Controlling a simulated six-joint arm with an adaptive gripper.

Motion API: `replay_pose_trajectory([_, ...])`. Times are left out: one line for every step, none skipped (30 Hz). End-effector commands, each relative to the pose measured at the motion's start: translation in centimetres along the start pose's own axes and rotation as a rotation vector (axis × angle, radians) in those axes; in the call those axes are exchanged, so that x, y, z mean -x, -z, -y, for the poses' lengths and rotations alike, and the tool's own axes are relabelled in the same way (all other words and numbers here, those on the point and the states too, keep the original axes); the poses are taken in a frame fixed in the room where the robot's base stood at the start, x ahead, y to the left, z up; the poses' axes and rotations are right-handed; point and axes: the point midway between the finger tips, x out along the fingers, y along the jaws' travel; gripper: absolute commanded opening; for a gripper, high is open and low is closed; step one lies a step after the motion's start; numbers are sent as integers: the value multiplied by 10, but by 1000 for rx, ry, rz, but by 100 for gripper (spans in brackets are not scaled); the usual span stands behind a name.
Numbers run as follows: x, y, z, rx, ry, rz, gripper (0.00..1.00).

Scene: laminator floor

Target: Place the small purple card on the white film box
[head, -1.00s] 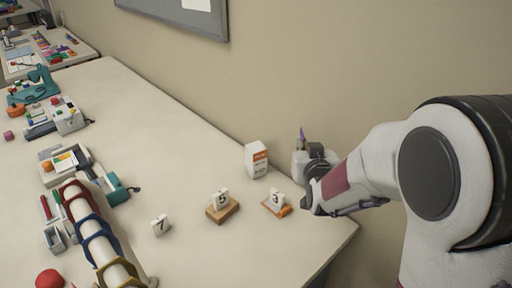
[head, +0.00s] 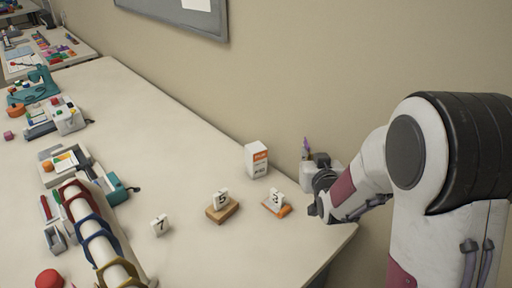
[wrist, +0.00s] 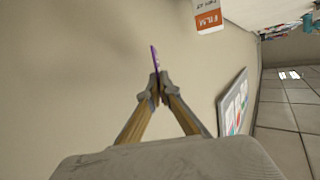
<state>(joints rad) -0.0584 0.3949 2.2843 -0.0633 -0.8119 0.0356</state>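The small purple card (wrist: 154,57) stands thin and edge-on between the fingertips of my gripper (wrist: 153,88) in the wrist view. The fingers are shut on its lower end. In the head view the card (head: 305,143) shows as a small purple sliver above my gripper (head: 306,155), to the right of the film box. The white film box (head: 257,161) with an orange label stands upright near the wall edge of the table. It also shows in the wrist view at the top (wrist: 208,20), apart from the card.
A rack with a white roll (head: 102,247) and several devices fill the left side. The table (head: 180,150) is clear behind the blocks. The wall is close behind the box.

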Motion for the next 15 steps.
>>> replay_pose_trajectory([-5, 4, 7, 4, 15, -1, 0])
replay_pose_trajectory([-8, 6, 10, 6, 23, -2, 0])
replay_pose_trajectory([-12, 9, 16, 10, 37, -1, 0])
replay_pose_trajectory([-15, 12, 21, 13, 48, -2, 0])
replay_pose_trajectory([-18, 15, 25, 14, 57, -2, 0])
replay_pose_trajectory([-23, 20, 32, 19, 75, -2, 0])
replay_pose_trajectory([-27, 23, 37, 23, 86, -3, 0])
replay_pose_trajectory([-31, 28, 42, 26, 99, -4, 0])
replay_pose_trajectory([-36, 33, 50, 31, 116, -4, 0])
replay_pose_trajectory([-39, 36, 55, 35, 129, -3, 0])
replay_pose_trajectory([-43, 40, 60, 37, 140, -3, 0])
replay_pose_trajectory([-47, 45, 67, 43, 156, -3, 0])
replay_pose_trajectory([-51, 48, 71, 45, 166, -2, 0])
replay_pose_trajectory([-54, 52, 77, 50, 178, -3, 0])
replay_pose_trajectory([-58, 57, 83, 54, 192, -2, 0])
